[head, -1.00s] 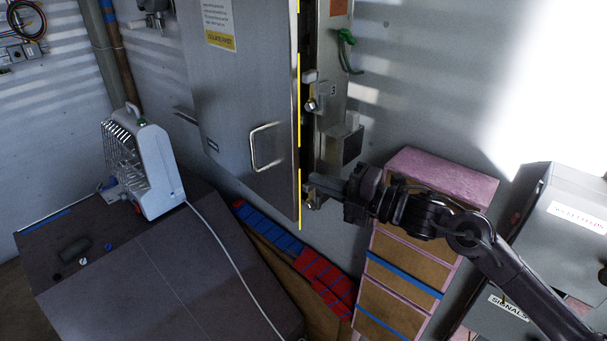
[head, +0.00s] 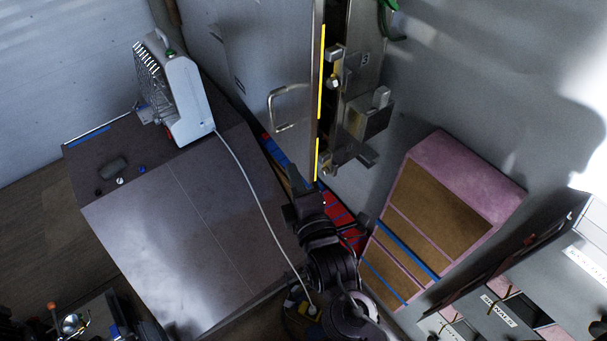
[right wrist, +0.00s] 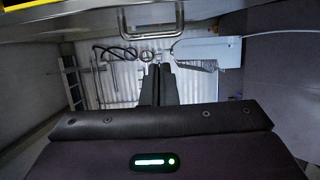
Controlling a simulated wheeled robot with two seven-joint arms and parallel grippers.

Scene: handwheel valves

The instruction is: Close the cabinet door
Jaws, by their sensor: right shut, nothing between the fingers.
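The grey cabinet door (head: 265,60) stands open in the head view, its yellow-striped edge towards me. Its metal loop handle (head: 290,107) is on its left face and also shows at the top of the right wrist view (right wrist: 165,33). The cabinet body (head: 362,60), with latch parts, is right of the door edge. My right gripper (head: 303,188) is just below the door's lower corner in the head view; contact cannot be told. Its fingers (right wrist: 157,78) are shut and empty in the right wrist view, with the handle apart above them. My left gripper is not in view.
A white heater-like unit (head: 178,92) stands on a dark box (head: 165,215) at left, its cable trailing across the box towards my right arm. A pink-topped drawer unit (head: 470,175) and grey boxes (head: 515,290) stand at right.

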